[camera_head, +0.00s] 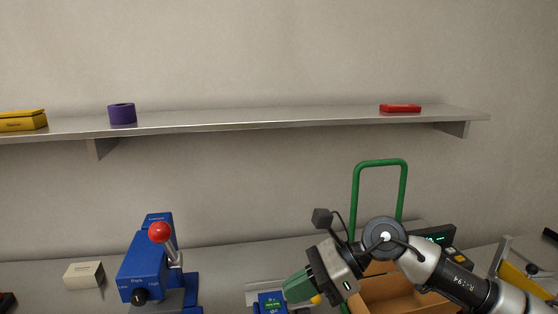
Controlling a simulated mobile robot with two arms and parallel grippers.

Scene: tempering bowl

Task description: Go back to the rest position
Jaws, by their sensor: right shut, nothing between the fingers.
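My right arm comes in from the lower right. My right gripper (299,288) has green fingers that are shut and empty, pointing left and down. It is just above and beside a small blue device (270,304) with a lit display at the bottom edge. Whether the fingertips touch the device cannot be told. My left gripper is not in the view.
A blue machine (146,264) with a red-knobbed lever stands left on the counter (50,277), beside a pale box (84,275). A green frame (380,163) and an open brown box (392,296) are around my right arm. A wall shelf (250,119) runs above.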

